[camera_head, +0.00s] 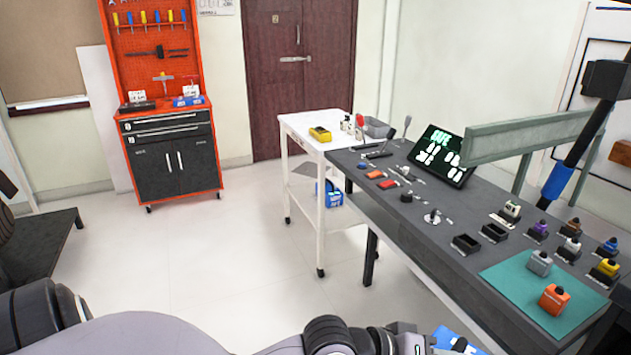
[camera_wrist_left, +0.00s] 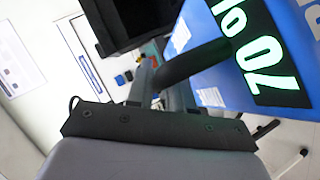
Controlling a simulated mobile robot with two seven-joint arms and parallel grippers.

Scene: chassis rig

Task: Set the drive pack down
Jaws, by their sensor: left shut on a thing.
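In the left wrist view a large blue body, which looks like the drive pack (camera_wrist_left: 205,48), fills the upper right. My left gripper (camera_wrist_left: 158,82) is shut on the pack, seemingly at this dark bar; the exact contact is hard to see. In the head view my left arm crosses the bottom edge, and a blue part of the pack (camera_head: 449,338) shows beside it, below the workbench's near edge. Most of the pack is cut off there. My right gripper is not seen.
A dark workbench (camera_head: 415,225) carries small parts, a teal mat (camera_head: 505,290) and a tilted screen (camera_head: 440,156) reading SAFE. A grey-green beam (camera_head: 535,137) stands over it. A white cart (camera_head: 306,165) and red tool cabinet (camera_head: 172,205) stand farther back. The floor between is clear.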

